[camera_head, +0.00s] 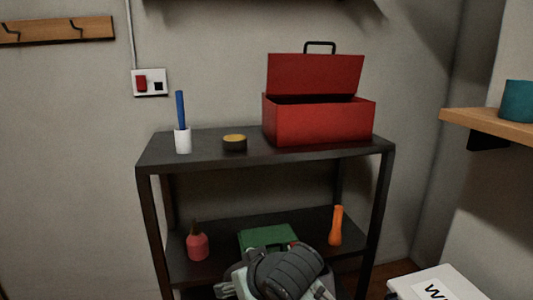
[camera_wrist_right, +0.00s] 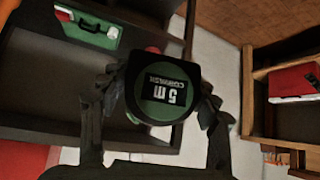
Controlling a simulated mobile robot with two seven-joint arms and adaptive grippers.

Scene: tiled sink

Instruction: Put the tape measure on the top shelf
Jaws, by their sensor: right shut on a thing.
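The tape measure (camera_wrist_right: 162,92), black with a green round label reading "5 m", is held between the two fingers of my right gripper (camera_wrist_right: 160,82) in the right wrist view. In the head view my grey right arm rises at the bottom centre, in front of the lower shelf; its fingers and the tape measure cannot be made out there. The top shelf (camera_head: 250,160) is the dark upper board of the rack. My left gripper is in neither view.
On the top shelf stand a white cup (camera_head: 182,142) with a blue handle, a round black-and-yellow tin (camera_head: 235,143) and an open red toolbox (camera_head: 318,121). Bare board shows between and before them. The lower shelf holds a red bottle (camera_head: 197,246), green case (camera_head: 268,236) and orange item (camera_head: 336,226).

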